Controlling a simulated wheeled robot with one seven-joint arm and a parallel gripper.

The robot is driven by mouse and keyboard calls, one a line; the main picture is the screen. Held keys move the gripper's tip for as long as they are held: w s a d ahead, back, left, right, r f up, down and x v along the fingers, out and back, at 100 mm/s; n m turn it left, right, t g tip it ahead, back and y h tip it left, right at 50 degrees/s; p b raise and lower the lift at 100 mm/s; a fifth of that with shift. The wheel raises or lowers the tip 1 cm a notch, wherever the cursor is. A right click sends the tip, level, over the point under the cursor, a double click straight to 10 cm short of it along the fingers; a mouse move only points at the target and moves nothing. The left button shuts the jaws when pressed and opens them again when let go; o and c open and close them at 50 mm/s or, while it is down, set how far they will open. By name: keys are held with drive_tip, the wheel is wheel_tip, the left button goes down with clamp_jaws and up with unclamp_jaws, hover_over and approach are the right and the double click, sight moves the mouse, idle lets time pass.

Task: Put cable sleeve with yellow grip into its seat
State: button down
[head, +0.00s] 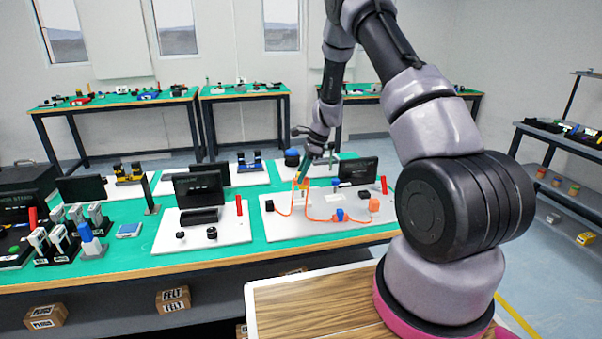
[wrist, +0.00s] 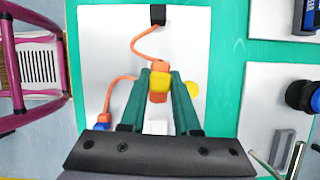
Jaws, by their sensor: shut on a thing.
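The cable sleeve with the yellow grip (wrist: 159,81) is between the green fingers of my gripper (wrist: 160,88) in the wrist view. My gripper is shut on it, with orange showing at both ends of the sleeve. In the head view my gripper (head: 302,181) holds the sleeve above the white board (head: 283,228). An orange cable (wrist: 147,42) runs from the sleeve to a black block (wrist: 158,14). A white block (wrist: 157,127) shows between the fingers, partly hidden; I cannot tell whether it is the seat.
A blue piece (wrist: 101,127) with an orange cable is on the board's left in the wrist view. An orange block (head: 374,205), a red upright piece (head: 384,185) and a dark screen (head: 357,171) stand on the board. Another board (head: 208,232) lies to the left.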

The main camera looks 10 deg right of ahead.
drive_tip(key=shift+f, duration=3.1)
drive_tip(key=shift+f, duration=0.15)
drive_tip(key=shift+f, duration=0.95)
drive_tip(key=c, duration=0.6)
unclamp_jaws()
drive_tip(key=shift+o, duration=0.2)
drive_tip(key=shift+v, duration=5.5)
wheel_tip(320, 180, up, 27)
drive_tip(key=n+t, duration=0.3)
drive_tip(key=n, duration=0.4)
hover_over(304, 184)
drive_tip(key=s+d, duration=0.2)
drive_tip(key=s, duration=0.9)
drive_tip(key=s+r+n+t+h, duration=0.1)
drive_tip(key=s+r+n, duration=0.3)
drive_tip(key=s, duration=0.7)
drive_tip(key=s+r+n+t+h, duration=0.1)
drive_tip(key=s+r+n, duration=0.3)
drive_tip(key=s, duration=0.6)
drive_tip(key=shift+s+d+r+t, duration=0.3)
drive_tip(key=shift+s+r+t, duration=0.1)
drive_tip(key=shift+r+t, duration=0.5)
